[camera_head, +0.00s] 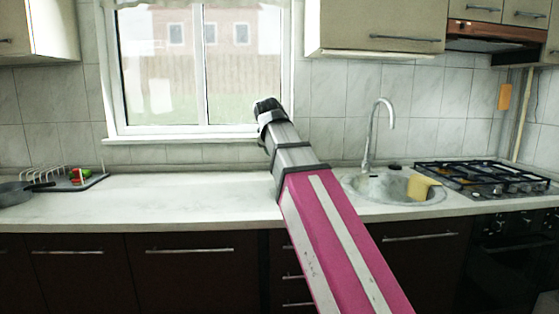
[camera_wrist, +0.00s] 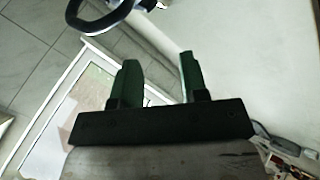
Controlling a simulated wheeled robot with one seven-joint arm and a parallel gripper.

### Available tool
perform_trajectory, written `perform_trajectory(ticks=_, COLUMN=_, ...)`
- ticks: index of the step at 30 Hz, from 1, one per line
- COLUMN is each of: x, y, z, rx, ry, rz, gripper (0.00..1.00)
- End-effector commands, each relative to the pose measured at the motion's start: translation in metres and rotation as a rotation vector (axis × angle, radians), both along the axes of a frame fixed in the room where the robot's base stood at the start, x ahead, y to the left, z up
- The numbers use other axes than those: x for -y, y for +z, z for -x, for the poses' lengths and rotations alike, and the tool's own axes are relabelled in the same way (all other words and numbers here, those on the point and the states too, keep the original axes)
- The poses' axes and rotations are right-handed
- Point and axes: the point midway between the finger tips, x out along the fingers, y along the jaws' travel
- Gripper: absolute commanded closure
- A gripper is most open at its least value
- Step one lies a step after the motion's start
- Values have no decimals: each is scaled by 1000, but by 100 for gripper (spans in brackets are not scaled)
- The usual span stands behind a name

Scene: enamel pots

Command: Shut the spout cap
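My gripper (camera_wrist: 156,70) is open in the wrist view, with two green fingers apart and nothing between them. Beyond and to the left of the fingers, a dark, glossy curved bar (camera_wrist: 117,20) hangs into the top of the picture. It looks like a handle, and a small bright part (camera_wrist: 146,4) sits beside its right end. Both are cut off by the frame edge. I cannot make out a spout or its cap in either view. In the head view the dark end of my arm is raised before the window, and its fingers are not distinct.
A pale worktop (camera_head: 190,197) runs along the wall, largely clear to the left of my arm. A dish rack (camera_head: 78,179) and a dark pan (camera_head: 15,193) stand at its left end. A sink with a tap (camera_head: 371,130) and a gas hob (camera_head: 485,178) are on the right.

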Motion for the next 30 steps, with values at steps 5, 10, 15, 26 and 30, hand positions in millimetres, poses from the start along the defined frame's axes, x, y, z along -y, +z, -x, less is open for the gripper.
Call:
perform_trajectory(ticks=5, x=2, y=1, z=-23, rx=-24, ry=-262, rz=-173, gripper=60)
perform_trajectory(ticks=10, x=6, y=1, z=-44, rx=-39, ry=-584, rz=-353, gripper=60)
perform_trajectory(ticks=15, x=11, y=1, z=-63, rx=-32, ry=-927, rz=-513, gripper=60)
perform_trajectory(ticks=26, x=17, y=0, z=-83, rx=15, ry=-1383, rz=-680, gripper=60)
perform_trajectory(ticks=30, x=19, y=-6, z=-84, rx=19, ry=-1409, rz=-689, gripper=60)
